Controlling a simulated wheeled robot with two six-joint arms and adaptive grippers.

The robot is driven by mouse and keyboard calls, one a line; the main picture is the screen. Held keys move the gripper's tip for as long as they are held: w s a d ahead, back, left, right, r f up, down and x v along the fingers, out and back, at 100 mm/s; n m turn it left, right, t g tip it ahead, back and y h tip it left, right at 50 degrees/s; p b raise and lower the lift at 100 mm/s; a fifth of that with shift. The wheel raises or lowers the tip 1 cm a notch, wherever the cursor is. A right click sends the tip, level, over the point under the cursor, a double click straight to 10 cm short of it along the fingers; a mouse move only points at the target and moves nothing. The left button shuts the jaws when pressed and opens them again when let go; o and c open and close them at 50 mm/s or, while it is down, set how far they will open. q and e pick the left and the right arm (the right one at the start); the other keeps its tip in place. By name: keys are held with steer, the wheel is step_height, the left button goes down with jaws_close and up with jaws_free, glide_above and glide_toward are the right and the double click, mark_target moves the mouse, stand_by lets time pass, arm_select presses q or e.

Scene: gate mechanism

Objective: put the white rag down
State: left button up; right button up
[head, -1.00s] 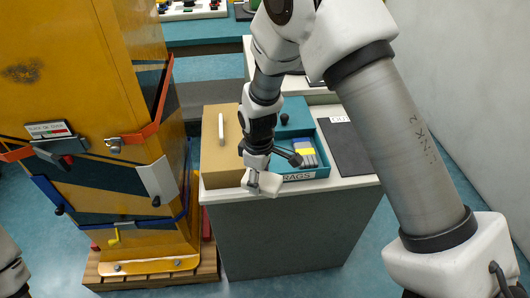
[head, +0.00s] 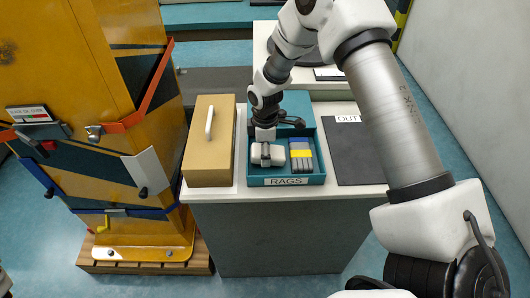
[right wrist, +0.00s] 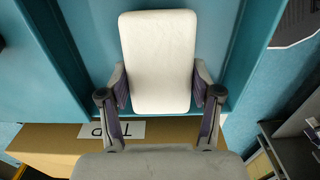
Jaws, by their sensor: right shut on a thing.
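The white rag (head: 268,155) is a pale, rounded block. In the head view it appears within the left part of the teal tray labelled RAGS (head: 287,181). My right gripper (head: 267,150) is shut on it from above. In the right wrist view the white rag (right wrist: 158,60) sits between the two fingers of my right gripper (right wrist: 160,88), with teal tray surface (right wrist: 85,40) around it. I cannot tell whether the rag touches the tray floor. My left gripper is not in view.
Grey rags with a yellow band (head: 302,156) lie in the tray's right part. A tan box with a white handle (head: 209,150) stands close on the left. A dark mat labelled OUT (head: 358,155) lies on the right. The yellow cabinet (head: 120,110) stands further left.

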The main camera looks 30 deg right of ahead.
steer(key=shift+f, duration=0.65)
steer(key=shift+c, duration=0.7)
steer(key=shift+a, duration=0.1)
jaws_close()
steer(key=o, duration=1.6)
jaws_free()
steer(key=shift+w, duration=0.1)
step_height(320, 180, up, 12)
steer(key=shift+r+b, duration=0.1)
steer(key=shift+b, duration=0.6)
